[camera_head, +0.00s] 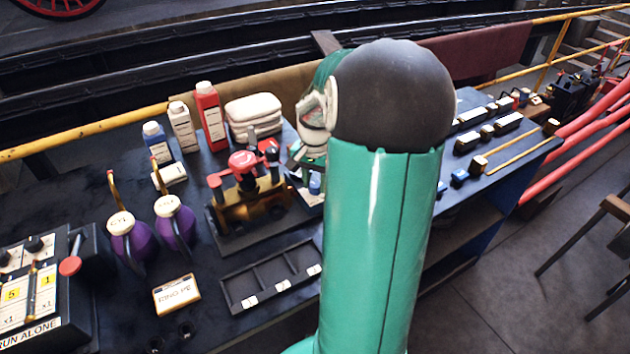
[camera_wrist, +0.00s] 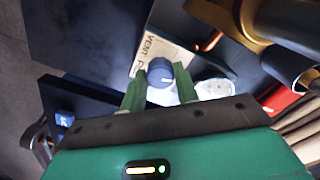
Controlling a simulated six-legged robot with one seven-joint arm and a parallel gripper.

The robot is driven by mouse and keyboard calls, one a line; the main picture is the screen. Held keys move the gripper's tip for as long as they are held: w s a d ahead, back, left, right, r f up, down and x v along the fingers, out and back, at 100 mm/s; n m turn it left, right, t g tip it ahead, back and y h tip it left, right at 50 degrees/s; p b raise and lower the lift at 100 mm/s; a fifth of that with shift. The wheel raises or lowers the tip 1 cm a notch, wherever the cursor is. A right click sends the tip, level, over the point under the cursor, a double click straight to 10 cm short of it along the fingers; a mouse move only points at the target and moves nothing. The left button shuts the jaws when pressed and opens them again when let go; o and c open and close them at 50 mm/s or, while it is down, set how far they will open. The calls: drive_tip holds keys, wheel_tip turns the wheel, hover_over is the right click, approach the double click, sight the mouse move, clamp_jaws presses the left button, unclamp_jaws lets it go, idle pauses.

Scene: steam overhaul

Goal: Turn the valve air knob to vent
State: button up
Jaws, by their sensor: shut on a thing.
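A blue round knob (camera_wrist: 160,73) with a white mark sits between the two green fingers of my gripper (camera_wrist: 160,88) in the wrist view. The fingers are shut on its sides. The white mark points roughly left-right in the picture. A tan label (camera_wrist: 159,52) reading "VENT" and a further, cut-off letter lies just beyond the knob. In the head view the blue knob (camera_head: 315,184) shows in part, right of the brass valve body (camera_head: 248,203) with red parts on top.
Purple oil cans (camera_head: 130,240) with brass spouts stand left of the valve. Bottles (camera_head: 209,116) and folded white cloths (camera_head: 253,112) stand behind it. A black divided tray (camera_head: 236,287) and the "RING PE" card lie in front. Brass pipework (camera_wrist: 262,28) is close to my gripper.

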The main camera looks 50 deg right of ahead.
sight(315, 185)
drive_tip(key=n, duration=0.4)
drive_tip(key=shift+r+n, duration=0.1)
drive_tip(key=shift+n, duration=2.1)
drive_tip(key=shift+d, duration=0.1)
drive_tip(key=o, duration=1)
drive_tip(key=shift+c, duration=0.2)
wheel_tip(315, 185, up, 14)
